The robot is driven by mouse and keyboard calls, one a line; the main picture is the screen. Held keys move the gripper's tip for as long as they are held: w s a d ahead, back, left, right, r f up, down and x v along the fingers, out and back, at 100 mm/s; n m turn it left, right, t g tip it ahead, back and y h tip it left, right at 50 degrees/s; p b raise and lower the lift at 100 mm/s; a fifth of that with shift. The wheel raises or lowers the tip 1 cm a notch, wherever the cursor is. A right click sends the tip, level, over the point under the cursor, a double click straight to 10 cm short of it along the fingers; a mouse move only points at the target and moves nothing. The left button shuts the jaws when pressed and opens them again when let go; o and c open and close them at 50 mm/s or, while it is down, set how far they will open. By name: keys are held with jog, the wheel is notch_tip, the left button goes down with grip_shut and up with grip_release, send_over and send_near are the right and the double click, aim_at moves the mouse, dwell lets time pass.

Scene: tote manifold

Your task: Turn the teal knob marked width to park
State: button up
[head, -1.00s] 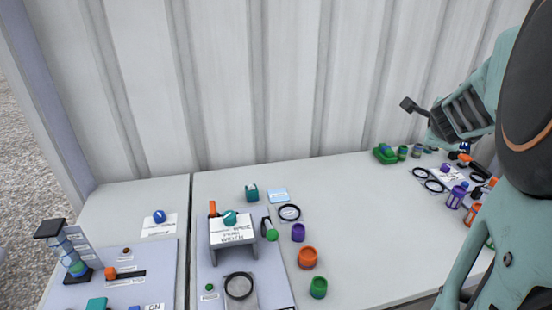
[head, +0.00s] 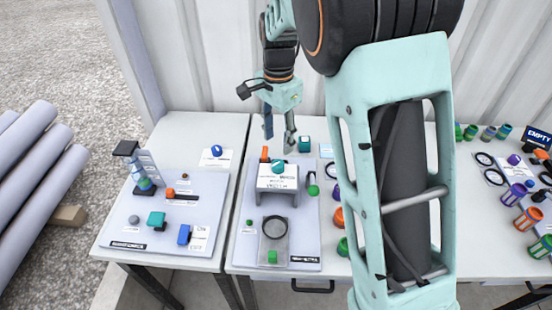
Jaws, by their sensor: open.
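The teal knob (head: 278,167) sits on top of a small white-grey raised box (head: 277,184) on the middle panel. A label with print, which read "width" in the earlier view, is on the box's front; its text is too small to read fully now. My gripper (head: 279,138) points down just behind and above the knob in the picture, its two fingers apart and nothing between them. I cannot tell the exact gap between the fingertips and the knob. The knob's pointer direction is not clear.
An orange handle (head: 265,154) stands left of the box, and a green-ended lever (head: 313,190) right of it. A teal block (head: 304,145) is behind. A black ring (head: 275,231) lies in front. My arm hides much of the table to the right.

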aim_at(278, 163)
notch_tip(278, 163, down, 10)
jog(key=shift+r, duration=0.2)
jog(key=c, duration=1.1)
jog(key=shift+c, duration=0.2)
